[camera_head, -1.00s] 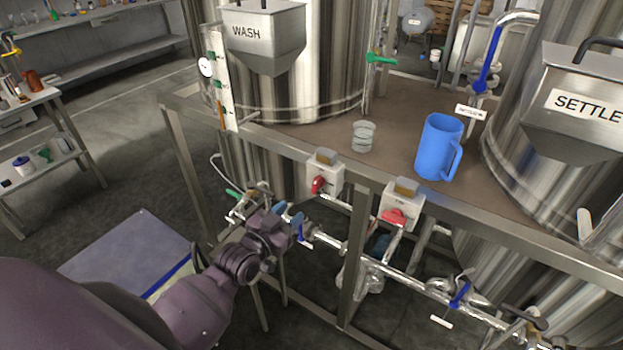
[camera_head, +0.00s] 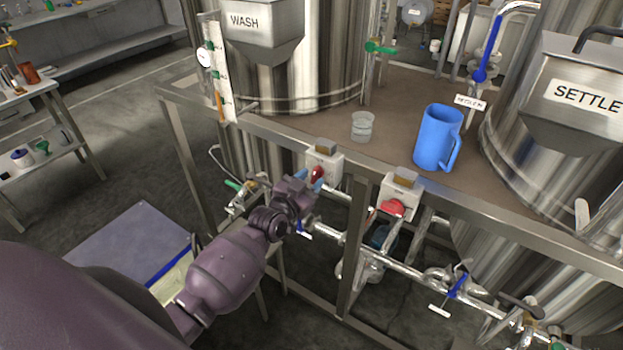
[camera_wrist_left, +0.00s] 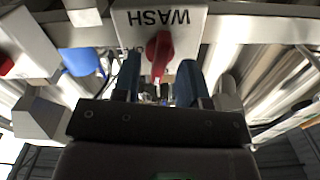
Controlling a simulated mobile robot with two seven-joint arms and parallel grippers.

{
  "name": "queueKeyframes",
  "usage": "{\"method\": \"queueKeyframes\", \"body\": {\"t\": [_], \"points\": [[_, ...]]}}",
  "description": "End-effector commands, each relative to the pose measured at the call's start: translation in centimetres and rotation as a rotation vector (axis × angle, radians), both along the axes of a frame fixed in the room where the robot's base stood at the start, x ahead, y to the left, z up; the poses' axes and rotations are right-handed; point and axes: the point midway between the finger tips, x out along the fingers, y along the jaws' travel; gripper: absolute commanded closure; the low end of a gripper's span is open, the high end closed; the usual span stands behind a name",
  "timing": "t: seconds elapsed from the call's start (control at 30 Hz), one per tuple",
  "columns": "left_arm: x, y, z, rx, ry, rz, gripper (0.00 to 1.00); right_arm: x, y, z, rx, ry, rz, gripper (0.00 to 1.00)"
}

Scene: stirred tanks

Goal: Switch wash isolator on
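The wash isolator is a pale box (camera_head: 325,161) on the frame's front rail, under the WASH tank, with a red rotary handle (camera_head: 317,174). In the left wrist view its box (camera_wrist_left: 190,32) reads WASH upside down, and the red handle (camera_wrist_left: 158,55) lies between the two fingers. My left gripper (camera_head: 312,183) is just at the handle in the head view. In the left wrist view its blue fingers (camera_wrist_left: 157,80) stand apart on either side of the handle, with gaps visible. My right gripper is not in view.
A second isolator box (camera_head: 401,189) with a red handle (camera_head: 391,208) sits to the right on the same rail. A blue jug (camera_head: 436,138) and a clear beaker (camera_head: 362,126) stand on the platform above. Pipes with blue-handled valves (camera_head: 457,286) run below.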

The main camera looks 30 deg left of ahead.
Motion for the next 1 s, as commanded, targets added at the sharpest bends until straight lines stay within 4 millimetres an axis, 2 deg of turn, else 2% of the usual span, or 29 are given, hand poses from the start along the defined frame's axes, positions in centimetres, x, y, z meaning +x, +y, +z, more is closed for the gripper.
{"method": "queueKeyframes", "body": {"t": [0.13, 0.43, 0.7, 0.87, 1.0], "points": [[0.8, -0.1, 0.0, -0.001, 0.0, 0.0, 0.61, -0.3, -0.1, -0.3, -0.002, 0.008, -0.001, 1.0], [0.9, -0.1, 0.0, 0.0, 0.0, 0.0, 0.61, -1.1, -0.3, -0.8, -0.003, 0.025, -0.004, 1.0], [0.9, -0.1, 0.0, 0.0, 0.0, 0.0, 1.0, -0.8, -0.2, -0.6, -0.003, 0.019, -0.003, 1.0], [0.9, -0.1, 0.0, -0.008, 0.001, 0.0, 1.0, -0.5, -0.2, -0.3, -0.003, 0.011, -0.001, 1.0], [0.9, -0.1, 0.1, -0.082, 0.008, 0.0, 1.0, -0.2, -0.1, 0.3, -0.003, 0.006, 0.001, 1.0]]}}
